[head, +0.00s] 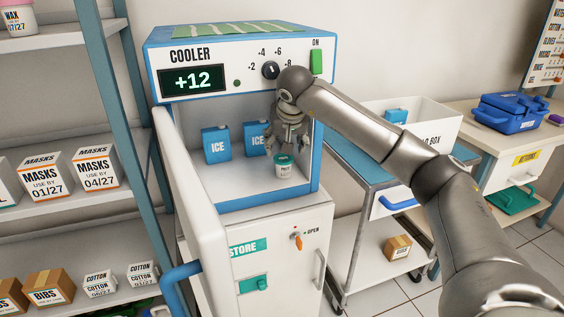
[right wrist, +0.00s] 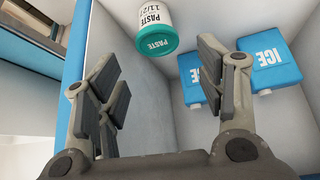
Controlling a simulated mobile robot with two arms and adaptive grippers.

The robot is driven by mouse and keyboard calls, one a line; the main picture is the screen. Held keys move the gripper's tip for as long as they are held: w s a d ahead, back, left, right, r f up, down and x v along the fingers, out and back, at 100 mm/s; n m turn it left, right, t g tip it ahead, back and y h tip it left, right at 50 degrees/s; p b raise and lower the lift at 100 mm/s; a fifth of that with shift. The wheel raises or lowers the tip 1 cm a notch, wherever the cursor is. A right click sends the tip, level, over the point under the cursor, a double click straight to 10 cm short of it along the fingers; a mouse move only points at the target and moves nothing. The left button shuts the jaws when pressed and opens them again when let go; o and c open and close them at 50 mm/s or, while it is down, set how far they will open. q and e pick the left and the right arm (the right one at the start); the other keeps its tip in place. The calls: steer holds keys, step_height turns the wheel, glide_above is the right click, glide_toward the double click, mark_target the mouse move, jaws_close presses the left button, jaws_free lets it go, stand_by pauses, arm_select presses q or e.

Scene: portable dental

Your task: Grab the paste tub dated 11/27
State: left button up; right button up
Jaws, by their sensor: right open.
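The paste tub (head: 283,169), white with a teal lid, stands upright near the front of the open cooler's floor. In the right wrist view the tub (right wrist: 152,30) shows at the top, with "PASTE" and a date starting "11/2"; the last digit is hard to read. My right gripper (head: 287,140) hangs inside the cooler just above the tub. In the right wrist view my right gripper (right wrist: 160,75) has its fingers wide apart with nothing between them. My left gripper is not in view.
Two blue ice packs (head: 216,144) (right wrist: 270,65) stand behind in the cooler, one partly hidden by my gripper. The cooler (head: 232,54) reads +12. Its open white door (head: 190,190) is at left. Shelves with boxes stand left; a blue-topped cart (head: 350,158) stands right.

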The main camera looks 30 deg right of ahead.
mark_target(284, 158)
steer(key=x, duration=0.4)
steer(key=shift+s, duration=0.2)
steer(key=b+x, duration=0.1)
steer(key=x, duration=0.5)
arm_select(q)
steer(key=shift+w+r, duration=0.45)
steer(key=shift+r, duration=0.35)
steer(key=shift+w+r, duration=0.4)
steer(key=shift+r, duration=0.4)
arm_select(e)
steer(key=shift+s, duration=0.1)
steer(key=c, duration=0.8)
